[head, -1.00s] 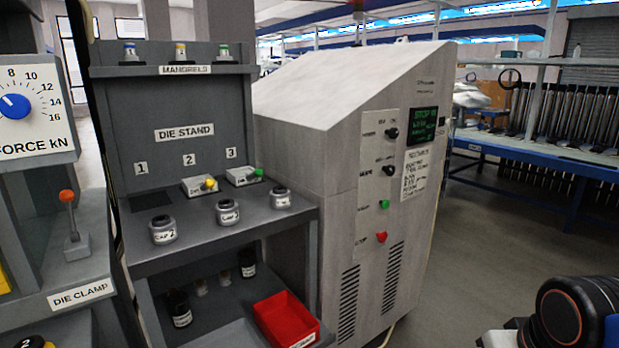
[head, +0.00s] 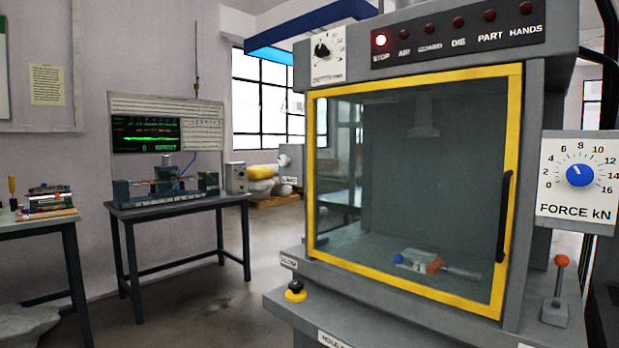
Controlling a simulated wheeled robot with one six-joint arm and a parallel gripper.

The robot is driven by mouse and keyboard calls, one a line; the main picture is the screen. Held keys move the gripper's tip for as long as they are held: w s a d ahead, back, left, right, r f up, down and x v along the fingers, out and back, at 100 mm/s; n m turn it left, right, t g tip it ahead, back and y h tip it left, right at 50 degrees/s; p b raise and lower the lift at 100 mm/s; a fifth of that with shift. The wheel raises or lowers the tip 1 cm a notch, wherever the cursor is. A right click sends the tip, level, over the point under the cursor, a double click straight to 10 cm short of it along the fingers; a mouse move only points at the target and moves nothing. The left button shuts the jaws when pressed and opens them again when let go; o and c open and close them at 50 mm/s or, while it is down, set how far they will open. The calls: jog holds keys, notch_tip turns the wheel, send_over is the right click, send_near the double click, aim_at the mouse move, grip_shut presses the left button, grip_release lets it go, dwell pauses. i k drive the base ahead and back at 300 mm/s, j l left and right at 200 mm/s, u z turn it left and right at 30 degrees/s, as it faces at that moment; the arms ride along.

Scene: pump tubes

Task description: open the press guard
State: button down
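The press guard (head: 430,170) is a clear panel in a yellow frame on the front of the grey press. It looks closed, with its frame against the press opening. A black upright handle (head: 504,216) sits on its right side. Through the panel I see a small block with blue and orange ends (head: 418,262) on the press bed. My gripper is not in view.
A blue FORCE kN dial (head: 580,175) and an orange-tipped lever (head: 557,290) stand right of the guard. A yellow and black button (head: 295,291) is on the lower left ledge. A bench with a test rig (head: 165,185) stands left, with open floor between.

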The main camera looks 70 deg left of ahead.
aim_at(513, 71)
jog(key=u, duration=1.9)
